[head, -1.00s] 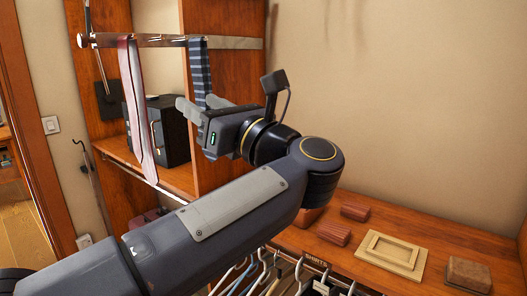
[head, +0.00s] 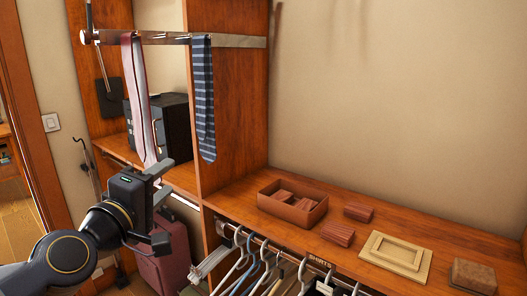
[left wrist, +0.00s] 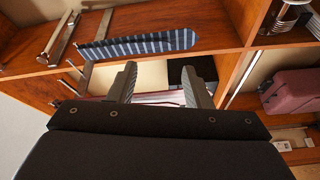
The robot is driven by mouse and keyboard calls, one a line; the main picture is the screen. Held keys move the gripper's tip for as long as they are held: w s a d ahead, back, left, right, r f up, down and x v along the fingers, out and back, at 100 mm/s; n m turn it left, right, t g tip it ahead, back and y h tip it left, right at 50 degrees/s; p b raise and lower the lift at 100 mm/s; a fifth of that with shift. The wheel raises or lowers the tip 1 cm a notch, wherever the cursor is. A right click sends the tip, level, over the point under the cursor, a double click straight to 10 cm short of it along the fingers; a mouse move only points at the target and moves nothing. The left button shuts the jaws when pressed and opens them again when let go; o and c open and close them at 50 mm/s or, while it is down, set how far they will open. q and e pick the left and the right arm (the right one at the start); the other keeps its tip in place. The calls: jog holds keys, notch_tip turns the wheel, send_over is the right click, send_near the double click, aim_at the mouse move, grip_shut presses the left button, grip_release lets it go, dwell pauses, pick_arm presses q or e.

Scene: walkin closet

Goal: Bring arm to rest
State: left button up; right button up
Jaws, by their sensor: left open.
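My left gripper (head: 159,182) is at the lower left of the head view, in front of the shelf unit, with its arm folded in from the lower left. Its two fingers are apart and nothing is between them; they also show in the left wrist view (left wrist: 158,88). A pink tie (head: 139,100) and a dark striped tie (head: 203,100) hang from the metal rail above the gripper. The striped tie also shows in the left wrist view (left wrist: 140,45). My right gripper is in neither view.
An open wooden box (head: 292,205) with blocks, two loose reddish blocks, a pale frame (head: 396,255) and a brown box (head: 474,275) lie on the counter. Hangers hang below its edge. A black safe (head: 172,127) and a maroon suitcase (head: 163,256) stand at the left.

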pick_arm(q)
jog(key=s+a+f+m+g, duration=0.1)
jog(key=s+f+m+g, duration=0.4)
jog(key=s+f, duration=0.7)
jog(key=s+a+f+m+g+y, duration=0.1)
jog(key=s+f+m+g, duration=0.4)
jog(key=s+f, duration=0.6)
notch_tip(320, 180, down, 5)
jog(key=shift+s+m+g, duration=0.35)
jog(key=shift+m+g, duration=0.05)
jog(key=shift+g, duration=0.7)
jog(key=shift+a, duration=0.1)
